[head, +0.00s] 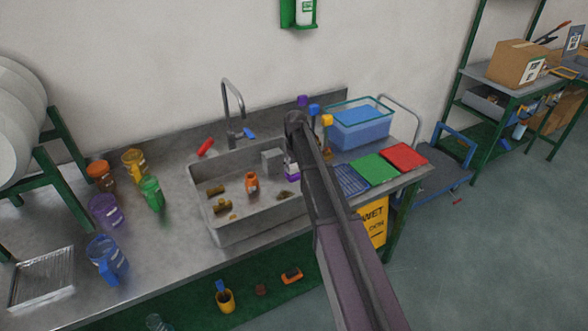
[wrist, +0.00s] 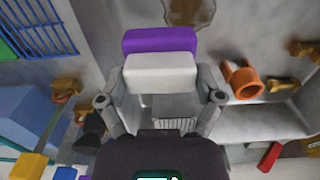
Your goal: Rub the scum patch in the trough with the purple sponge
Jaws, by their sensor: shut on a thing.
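The purple sponge (wrist: 160,40), with a white layer, is held between the two fingers of my gripper (wrist: 163,88) in the wrist view. In the head view a small part of the sponge (head: 291,170) shows beside my arm, which hides most of my gripper. The grey trough (head: 245,232) lies in the bench, and the sponge is over its right part. A brown scum patch (head: 284,195) is on the trough floor, just nearer than the sponge. It also shows in the wrist view (wrist: 190,11), beyond the sponge. I cannot tell the sponge's exact height.
An orange cup (head: 252,183) and brass fittings (head: 222,206) stand in the trough left of the sponge. A grey block (head: 272,161) is close behind it. A blue tub (head: 360,130), coloured mats (head: 374,168) and tall-handled tools are to the right. A tap (head: 230,105) rises behind.

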